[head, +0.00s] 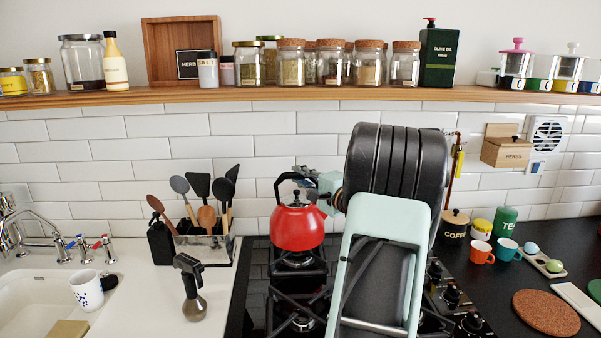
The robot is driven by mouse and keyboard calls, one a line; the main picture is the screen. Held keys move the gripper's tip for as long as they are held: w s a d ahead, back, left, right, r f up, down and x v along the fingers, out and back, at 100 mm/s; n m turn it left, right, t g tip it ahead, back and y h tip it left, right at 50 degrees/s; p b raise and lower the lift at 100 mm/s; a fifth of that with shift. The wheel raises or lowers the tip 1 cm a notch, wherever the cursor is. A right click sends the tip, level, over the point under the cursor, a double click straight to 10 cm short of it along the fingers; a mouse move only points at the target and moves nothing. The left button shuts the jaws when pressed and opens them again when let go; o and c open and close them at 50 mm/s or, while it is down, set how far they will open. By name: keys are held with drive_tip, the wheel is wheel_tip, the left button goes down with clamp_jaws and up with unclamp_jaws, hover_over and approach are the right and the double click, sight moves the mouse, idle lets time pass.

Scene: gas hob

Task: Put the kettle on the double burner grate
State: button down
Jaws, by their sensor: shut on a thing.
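The red kettle (297,229), with a black lid knob and black handle, is upright at the back left of the hob. It is over the rear burner of the left black grate (283,291), which spans a rear and a front burner. I cannot tell whether its base touches the grate. My gripper (308,188) is at the right side of the kettle's handle and is shut on the kettle. My arm covers much of the middle of the hob and hides part of the gripper.
Left of the hob, a utensil holder (207,245) and a dark-topped bottle (191,288) stand on the white counter. Hob knobs (450,294) are at the right. Coffee (454,225) and tea jars and cups stand beyond. A shelf (220,96) of jars runs above.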

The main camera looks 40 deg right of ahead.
sight(302, 199)
drive_tip(key=shift+f, duration=1.45)
drive_tip(key=shift+f+b, duration=0.15)
drive_tip(key=shift+b, duration=0.2)
drive_tip(key=c, duration=1.9)
unclamp_jaws()
drive_tip(key=shift+f, duration=0.2)
drive_tip(key=shift+r, duration=0.1)
drive_tip(key=shift+s, duration=0.25)
drive_tip(key=s, duration=0.3)
drive_tip(key=s+a, duration=0.1)
drive_tip(key=s, duration=0.3)
drive_tip(key=s+a, duration=0.1)
drive_tip(key=s, duration=0.3)
drive_tip(key=shift+s, duration=0.25)
